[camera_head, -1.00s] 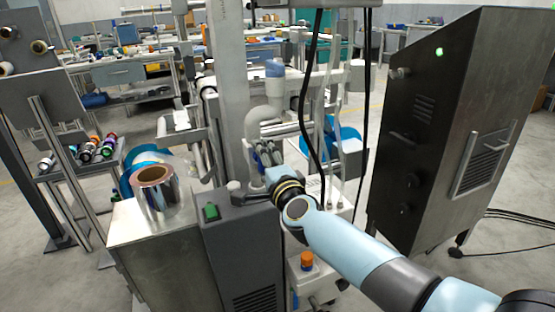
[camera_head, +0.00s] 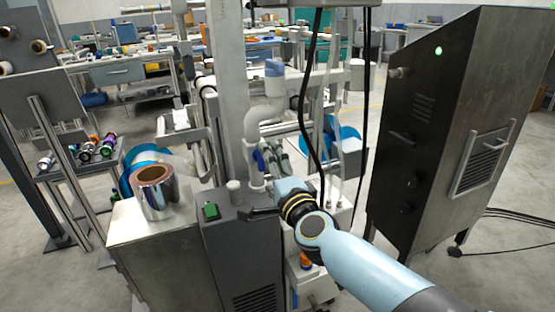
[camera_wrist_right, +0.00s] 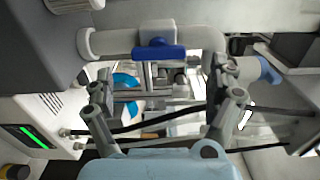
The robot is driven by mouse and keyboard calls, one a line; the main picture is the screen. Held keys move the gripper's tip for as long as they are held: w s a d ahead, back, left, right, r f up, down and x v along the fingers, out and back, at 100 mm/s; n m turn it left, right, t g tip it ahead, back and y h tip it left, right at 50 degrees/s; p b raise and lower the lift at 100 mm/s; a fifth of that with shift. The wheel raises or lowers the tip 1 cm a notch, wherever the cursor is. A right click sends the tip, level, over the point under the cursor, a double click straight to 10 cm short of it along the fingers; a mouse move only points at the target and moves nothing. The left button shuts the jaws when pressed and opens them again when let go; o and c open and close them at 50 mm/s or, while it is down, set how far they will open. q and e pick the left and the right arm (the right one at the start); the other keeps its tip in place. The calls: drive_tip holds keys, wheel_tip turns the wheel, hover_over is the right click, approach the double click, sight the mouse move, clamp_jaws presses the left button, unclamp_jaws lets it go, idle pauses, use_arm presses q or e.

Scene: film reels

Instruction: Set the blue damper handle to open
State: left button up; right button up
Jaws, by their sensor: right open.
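The blue damper handle (camera_head: 259,160) sits on a pale grey pipe (camera_head: 250,137) in the head view, left of my right gripper (camera_head: 272,153). In the right wrist view the blue handle (camera_wrist_right: 158,52) lies lengthwise along the pipe (camera_wrist_right: 112,43), its bar roughly parallel to it. My right gripper (camera_wrist_right: 167,92) is open and empty, its fingers spread wide. The handle is ahead of the fingers and apart from them, between their directions in that view. The right wrist partly hides the area below the handle. My left gripper is not in view.
A dark metal cabinet (camera_head: 430,130) stands at the right. Black cables (camera_head: 307,100) hang close to my right wrist. A grey machine box with a green button (camera_head: 211,210) and a foil roll (camera_head: 154,190) are at the left. A blue fitting (camera_head: 274,68) tops the pipe.

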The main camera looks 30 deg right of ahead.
drive_tip(key=v, duration=0.7)
drive_tip(key=shift+s, duration=0.1)
drive_tip(key=s+a+f+n+g+y, duration=0.1)
drive_tip(key=s+f+n+g, duration=0.25)
drive_tip(key=s+f, duration=0.6)
drive_tip(key=s+f+n+g+y, duration=0.15)
drive_tip(key=s+f+n, duration=0.25)
drive_tip(key=f, duration=1)
drive_tip(key=s+a+f+n+g+y, duration=0.1)
drive_tip(key=s+f+n+g, duration=0.4)
drive_tip(key=f, duration=0.6)
drive_tip(key=s+f+n+g, duration=0.3)
drive_tip(key=s+f+n, duration=0.1)
drive_tip(key=s, duration=0.9)
drive_tip(key=s+f+n+g, duration=0.4)
drive_tip(key=s+f, duration=0.2)
drive_tip(key=s, duration=0.8)
drive_tip(key=shift+s, duration=0.3)
drive_tip(key=shift+n, duration=0.25)
